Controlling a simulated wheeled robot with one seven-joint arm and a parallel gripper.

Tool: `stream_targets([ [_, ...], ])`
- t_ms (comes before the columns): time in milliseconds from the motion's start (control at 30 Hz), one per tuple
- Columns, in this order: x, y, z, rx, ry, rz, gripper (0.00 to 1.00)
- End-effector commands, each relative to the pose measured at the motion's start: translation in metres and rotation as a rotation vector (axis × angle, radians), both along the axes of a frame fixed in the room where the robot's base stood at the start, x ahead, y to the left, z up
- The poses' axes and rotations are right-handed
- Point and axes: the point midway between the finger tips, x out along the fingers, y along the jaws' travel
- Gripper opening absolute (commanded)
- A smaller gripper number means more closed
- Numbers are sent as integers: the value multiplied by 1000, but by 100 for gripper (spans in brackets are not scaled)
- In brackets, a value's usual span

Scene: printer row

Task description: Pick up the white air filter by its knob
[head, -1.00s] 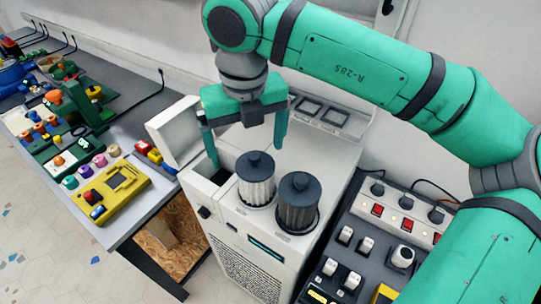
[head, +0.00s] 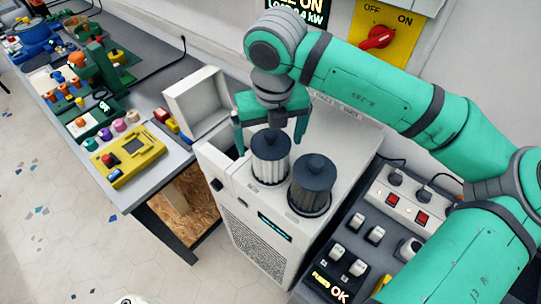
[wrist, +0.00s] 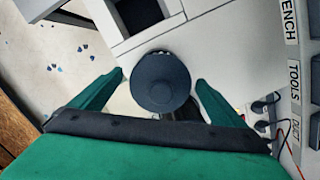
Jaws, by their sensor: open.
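The white air filter (head: 270,172) is a pleated white cylinder with a dark round cap and a knob (head: 270,136) on top. It stands upright in the top of the white machine. My gripper (head: 269,147) is open over it, pointing down, with one finger on either side of the cap. In the wrist view the dark cap (wrist: 160,75) lies between the two spread fingers, with gaps on both sides. A sliver of white pleats shows at its far edge. A dark grey filter (head: 311,186) with a similar cap stands close by on the right.
The white machine (head: 250,232) has an open lid (head: 198,102) at its left. A switch panel (head: 345,248) lies to the right. A bench with a yellow device (head: 128,160) and small coloured parts is on the left. A red rotary switch (head: 378,38) is on the wall.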

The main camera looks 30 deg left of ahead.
Motion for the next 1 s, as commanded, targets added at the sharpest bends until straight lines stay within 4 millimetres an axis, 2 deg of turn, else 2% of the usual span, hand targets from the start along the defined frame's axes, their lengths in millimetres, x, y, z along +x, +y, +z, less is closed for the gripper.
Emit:
stream_targets([
  [133, 1, 1, -15, 1, 1, 0, 95],
  [400, 2, 2, -18, 0, -1, 0, 95],
  [433, 2, 2, -18, 0, -1, 0, 92],
  [467, 2, 2, -18, 0, -1, 0, 85],
  [633, 2, 2, -18, 0, -1, 0, 44],
  [1000, 2, 2, -14, 1, -2, 0, 44],
])
